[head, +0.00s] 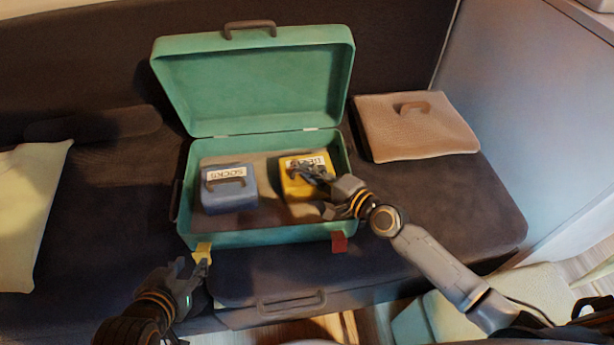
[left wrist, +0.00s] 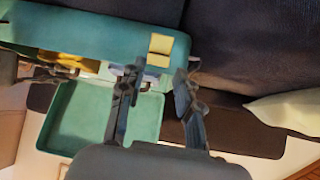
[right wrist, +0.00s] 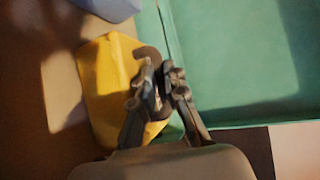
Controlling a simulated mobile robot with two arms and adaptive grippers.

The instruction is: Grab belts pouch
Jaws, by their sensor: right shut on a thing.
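My left gripper (head: 190,272) is open and empty, in front of the suitcase's front left corner near a yellow tab (head: 203,253). In the left wrist view its fingers (left wrist: 157,90) are apart.
A blue pouch labelled socks (head: 228,195) lies in the suitcase's left half. A closed tan case (head: 415,125) lies to the right on the dark bed. A red tab (head: 339,242) hangs at the suitcase's front. A pale pillow (head: 28,215) is at the far left.

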